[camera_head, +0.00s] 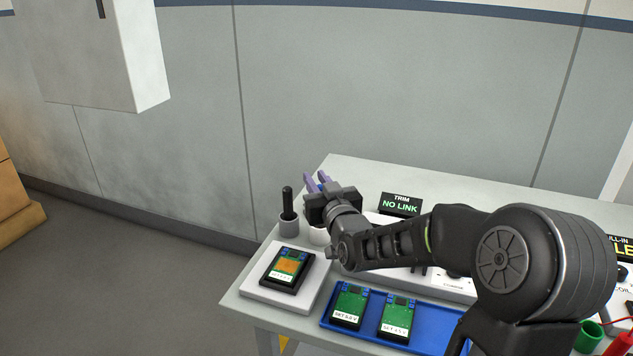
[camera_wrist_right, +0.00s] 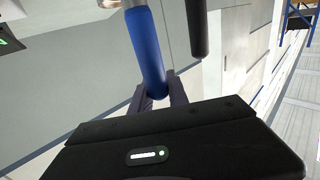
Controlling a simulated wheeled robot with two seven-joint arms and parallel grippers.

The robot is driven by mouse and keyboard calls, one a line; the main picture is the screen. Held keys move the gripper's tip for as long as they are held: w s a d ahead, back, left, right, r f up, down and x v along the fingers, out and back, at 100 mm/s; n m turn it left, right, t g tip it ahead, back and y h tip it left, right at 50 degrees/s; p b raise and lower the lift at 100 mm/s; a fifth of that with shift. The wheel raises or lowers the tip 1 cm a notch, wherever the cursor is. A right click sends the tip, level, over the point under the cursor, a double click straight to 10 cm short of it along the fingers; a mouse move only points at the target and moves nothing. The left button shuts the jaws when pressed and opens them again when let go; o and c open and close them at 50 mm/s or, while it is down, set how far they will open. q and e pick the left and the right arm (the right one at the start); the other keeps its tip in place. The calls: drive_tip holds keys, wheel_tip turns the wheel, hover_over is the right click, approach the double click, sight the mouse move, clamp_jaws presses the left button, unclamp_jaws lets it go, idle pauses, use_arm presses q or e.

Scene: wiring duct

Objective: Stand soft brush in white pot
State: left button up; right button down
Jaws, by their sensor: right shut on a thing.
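My right gripper (camera_head: 316,182) is over the back left part of the table, above the pots. Its fingers are shut on a blue handle (camera_wrist_right: 145,45), which also shows between the fingertips in the right wrist view (camera_wrist_right: 158,85). A metal collar (camera_wrist_right: 132,4) sits at the handle's far end, cut off by the picture edge, so any bristles are out of view. I take this as the soft brush. The white pot (camera_head: 318,236) stands just below the gripper, partly hidden by it; its inside cannot be seen. My left gripper is not in view.
A grey pot (camera_head: 288,226) with an upright black handle (camera_head: 287,202) stands left of the white pot, close to my gripper. In front are a white pad (camera_head: 258,291) with a device and a blue tray (camera_head: 433,318) with green boards. A sign (camera_head: 400,204) stands behind.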

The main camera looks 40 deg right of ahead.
drive_tip(key=c, duration=1.2)
unclamp_jaws()
drive_tip(key=shift+s, duration=0.15)
drive_tip(key=b+v, duration=0.1)
drive_tip(key=v, duration=0.6)
drive_tip(key=shift+s+a, duration=0.15)
drive_tip(key=shift+s, duration=0.1)
